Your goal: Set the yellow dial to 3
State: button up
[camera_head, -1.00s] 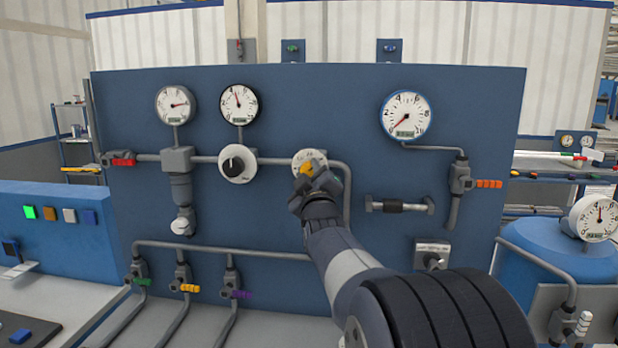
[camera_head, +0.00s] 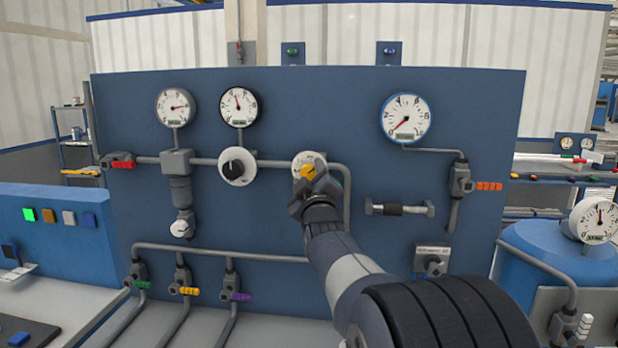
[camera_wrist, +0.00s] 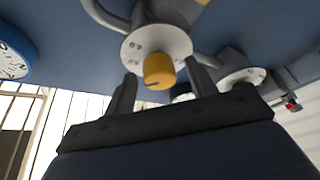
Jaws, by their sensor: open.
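The yellow dial (camera_head: 308,171) sits at the centre of a white round plate (camera_head: 309,157) on the blue panel. My gripper (camera_head: 312,180) is right in front of the dial and hides part of it and of the plate. In the wrist view the yellow knob (camera_wrist: 159,70) shows between and beyond my two open fingers (camera_wrist: 160,88). I cannot tell whether a finger touches it. The plate (camera_wrist: 138,48) carries small numbers, too small to read surely. A small dark mark shows on the knob's lower edge.
A black dial (camera_head: 237,165) is on the panel left of the yellow one. Pipes, gauges (camera_head: 406,117) and valves with coloured handles surround it. A pipe (camera_head: 347,195) bends down just right of the dial. The panel between the dial and the right gauge is bare.

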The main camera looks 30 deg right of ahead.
jog(key=b+v, duration=0.2)
jog(key=v, duration=0.8)
jog(key=shift+s+b, duration=0.25)
jog(key=shift+b, duration=0.15)
jog(key=p+x, duration=0.3)
jog(key=x, duration=0.8)
jog(key=shift+a+f, duration=0.1)
